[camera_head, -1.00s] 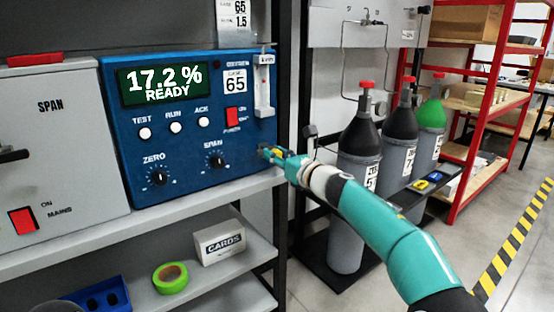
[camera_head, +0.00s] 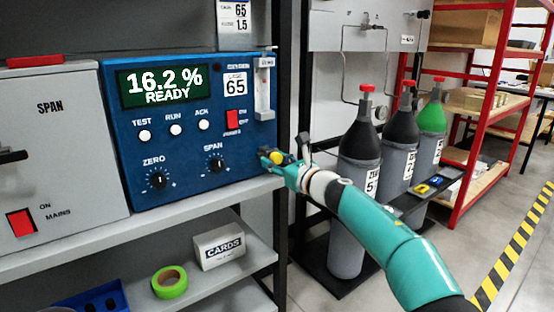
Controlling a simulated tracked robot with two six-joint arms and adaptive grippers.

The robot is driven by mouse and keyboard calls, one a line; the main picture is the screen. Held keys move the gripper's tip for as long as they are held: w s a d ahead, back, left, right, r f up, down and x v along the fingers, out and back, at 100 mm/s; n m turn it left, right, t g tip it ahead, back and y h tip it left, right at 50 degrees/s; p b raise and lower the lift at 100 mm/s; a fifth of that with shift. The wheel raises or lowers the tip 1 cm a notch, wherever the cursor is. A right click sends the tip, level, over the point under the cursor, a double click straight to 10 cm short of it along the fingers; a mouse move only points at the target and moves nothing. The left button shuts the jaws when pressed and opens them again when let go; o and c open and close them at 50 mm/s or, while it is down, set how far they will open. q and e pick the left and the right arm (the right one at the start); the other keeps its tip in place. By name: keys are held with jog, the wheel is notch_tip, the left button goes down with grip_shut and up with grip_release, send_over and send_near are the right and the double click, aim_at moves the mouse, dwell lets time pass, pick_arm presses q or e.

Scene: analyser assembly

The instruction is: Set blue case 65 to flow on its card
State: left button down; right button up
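The blue case 65 (camera_head: 190,190) stands on the shelf. Its display (camera_head: 163,84) reads 16.2 % READY. A flow tube (camera_head: 263,90) is at its upper right; the reading in it is too small to tell. The card (camera_head: 235,18) above the case shows 65 and 1.5. My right gripper (camera_head: 270,158) is at the lower right corner of the case front, with a yellow round part (camera_head: 276,157) at its fingers. I cannot tell whether the fingers are closed on it. My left gripper is out of view.
The case front also has the ZERO knob (camera_head: 157,180), SPAN knob (camera_head: 216,165) and red power switch (camera_head: 232,117). A grey SPAN unit (camera_head: 60,130) stands at left. A dark rack post (camera_head: 288,100) and gas cylinders (camera_head: 355,180) are at right. A CARDS box (camera_head: 220,248) sits below.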

jog(key=shift+o, duration=1)
jog(key=shift+r, duration=0.3)
jog(key=shift+d, duration=0.1)
jog(key=shift+s, duration=0.15)
jog(key=shift+s+d+r, duration=0.1)
jog(key=shift+s+d, duration=0.05)
jog(key=shift+d, duration=0.05)
jog(key=v, duration=1.1)
jog(key=shift+f, duration=0.3)
jog(key=shift+s+d, duration=0.1)
